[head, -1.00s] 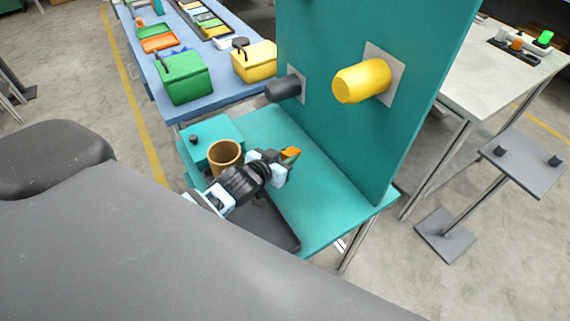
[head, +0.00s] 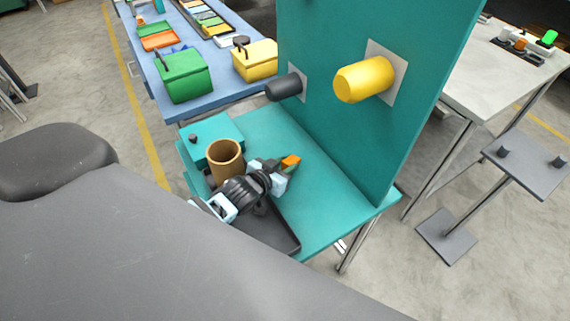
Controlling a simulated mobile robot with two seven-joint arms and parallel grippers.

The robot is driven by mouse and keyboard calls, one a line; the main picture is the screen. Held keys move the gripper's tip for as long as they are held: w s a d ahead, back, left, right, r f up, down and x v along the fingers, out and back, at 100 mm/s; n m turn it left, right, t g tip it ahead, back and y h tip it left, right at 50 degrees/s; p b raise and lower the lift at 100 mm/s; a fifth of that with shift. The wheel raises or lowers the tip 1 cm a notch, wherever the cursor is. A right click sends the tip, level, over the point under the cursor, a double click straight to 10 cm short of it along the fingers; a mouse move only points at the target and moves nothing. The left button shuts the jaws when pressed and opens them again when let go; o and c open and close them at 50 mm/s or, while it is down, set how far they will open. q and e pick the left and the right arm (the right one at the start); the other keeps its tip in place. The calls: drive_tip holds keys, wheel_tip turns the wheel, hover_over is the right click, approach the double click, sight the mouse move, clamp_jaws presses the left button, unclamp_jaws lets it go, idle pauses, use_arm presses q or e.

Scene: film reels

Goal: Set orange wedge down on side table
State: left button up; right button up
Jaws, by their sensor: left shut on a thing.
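The orange wedge (head: 291,161) is small and sits at the fingertips of my left gripper (head: 284,171) in the head view. My left gripper is shut on it, and the fingers hide part of it. Wedge and gripper are over the teal table (head: 330,205) in front of the upright teal panel. I cannot tell whether the wedge touches the tabletop. My right gripper is not in view.
A brown cup (head: 225,158) stands left of my left gripper, beside a dark tray (head: 283,239) partly under my arm. A yellow peg (head: 363,81) and a dark peg (head: 284,87) stick out of the teal panel (head: 330,50). The tabletop right of the gripper is clear.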

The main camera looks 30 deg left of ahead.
use_arm(q)
drive_tip(key=shift+s+f, duration=0.2)
drive_tip(key=shift+f, duration=0.25)
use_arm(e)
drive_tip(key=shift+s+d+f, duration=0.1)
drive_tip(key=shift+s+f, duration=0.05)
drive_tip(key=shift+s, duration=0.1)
use_arm(q)
drive_tip(key=o, duration=1)
drive_tip(key=shift+s+f, duration=0.1)
drive_tip(key=shift+f, duration=0.05)
drive_tip(key=shift+o, duration=0.2)
drive_tip(key=shift+d, duration=0.1)
drive_tip(key=shift+f, duration=0.1)
drive_tip(key=shift+r, duration=0.45)
drive_tip(key=shift+s+r, duration=0.15)
drive_tip(key=shift+r, duration=0.05)
drive_tip(key=v, duration=0.6)
drive_tip(key=p+v, duration=0.1)
drive_tip(key=v, duration=0.3)
drive_tip(key=shift+r, duration=0.35)
drive_tip(key=shift+s+a+r, duration=0.3)
drive_tip(key=shift+s, duration=0.2)
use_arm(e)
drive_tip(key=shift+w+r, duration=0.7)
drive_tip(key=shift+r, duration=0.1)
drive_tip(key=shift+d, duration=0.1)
